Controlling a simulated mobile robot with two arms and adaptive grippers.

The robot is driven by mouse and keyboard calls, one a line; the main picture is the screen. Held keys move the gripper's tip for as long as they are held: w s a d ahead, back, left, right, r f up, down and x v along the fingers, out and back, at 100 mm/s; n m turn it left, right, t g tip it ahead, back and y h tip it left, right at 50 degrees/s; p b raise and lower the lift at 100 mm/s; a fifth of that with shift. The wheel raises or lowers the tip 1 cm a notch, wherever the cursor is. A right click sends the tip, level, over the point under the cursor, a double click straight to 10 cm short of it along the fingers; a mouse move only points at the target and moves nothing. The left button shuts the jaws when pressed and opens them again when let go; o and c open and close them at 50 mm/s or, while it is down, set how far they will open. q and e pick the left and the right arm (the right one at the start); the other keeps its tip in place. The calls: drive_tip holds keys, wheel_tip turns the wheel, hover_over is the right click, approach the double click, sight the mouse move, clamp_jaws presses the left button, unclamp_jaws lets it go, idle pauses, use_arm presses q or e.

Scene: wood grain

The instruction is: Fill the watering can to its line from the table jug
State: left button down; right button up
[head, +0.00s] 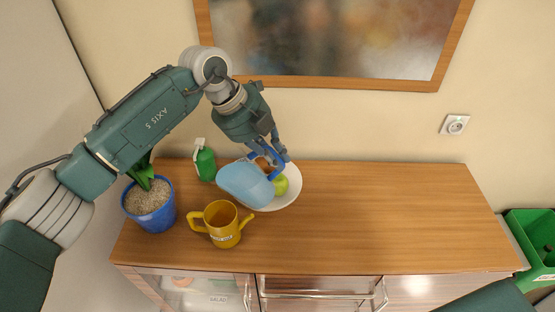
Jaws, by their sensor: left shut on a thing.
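My left gripper (272,157) is shut on the jug's handle. The jug is tilted to the left, up above the sideboard, just behind and over the can. Whether water is flowing, and the can's line, cannot be seen. My right gripper is out of view; only a piece of my right arm shows at the bottom right.
A white bowl (290,197) with a green apple (281,184) sits behind the jug. A green spray bottle (205,163) and a blue plant pot (160,217) stand to the left. The sideboard's right half (390,220) is clear. A green crate (525,228) stands far right.

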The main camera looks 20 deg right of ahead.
use_arm(q)
drive_tip(key=shift+d+r, duration=0.1)
drive_tip(key=shift+r, duration=0.05)
drive_tip(key=shift+a+r+h+b, duration=0.2)
drive_tip(key=shift+h+b, duration=0.3)
drive_tip(key=shift+b, duration=0.25)
drive_tip(key=shift+r, duration=0.25)
drive_tip(key=shift+h+b, duration=0.3)
drive_tip(key=shift+b, duration=0.05)
idle(0.7)
